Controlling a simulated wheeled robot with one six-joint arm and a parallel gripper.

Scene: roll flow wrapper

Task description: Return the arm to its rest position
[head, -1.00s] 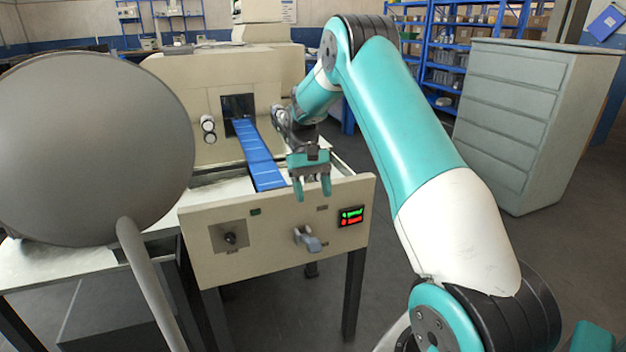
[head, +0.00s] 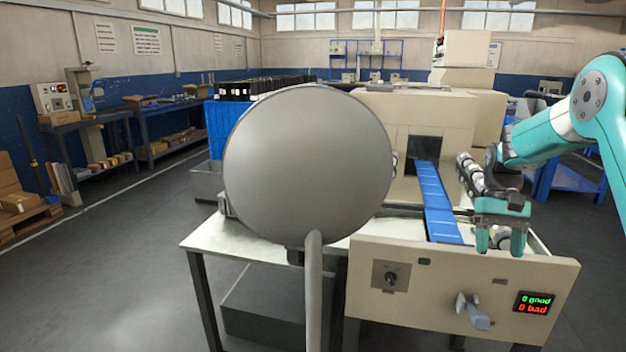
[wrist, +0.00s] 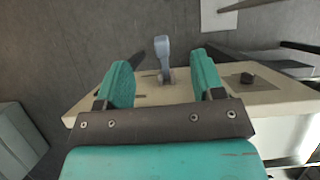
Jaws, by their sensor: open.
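My gripper (head: 501,239) hangs at the right of the head view, above the front panel of the wrapper machine, with its teal fingers pointing down. Its two fingers stand apart with nothing between them; the wrist view also shows the open gripper (wrist: 162,84). My teal arm (head: 560,132) reaches in from the right edge, bent at the elbow. In the wrist view the grey lever (wrist: 163,55) on the panel shows beyond and between the fingers, apart from them. The lever (head: 472,311) also shows in the head view, below my gripper.
The machine's front panel (head: 440,290) carries a knob (head: 391,278) and a display (head: 534,303) reading 0 good, 0 bad. A blue conveyor (head: 434,200) runs into the machine. A large grey disc (head: 307,165) on a post blocks the middle. Open floor (head: 120,260) lies at left.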

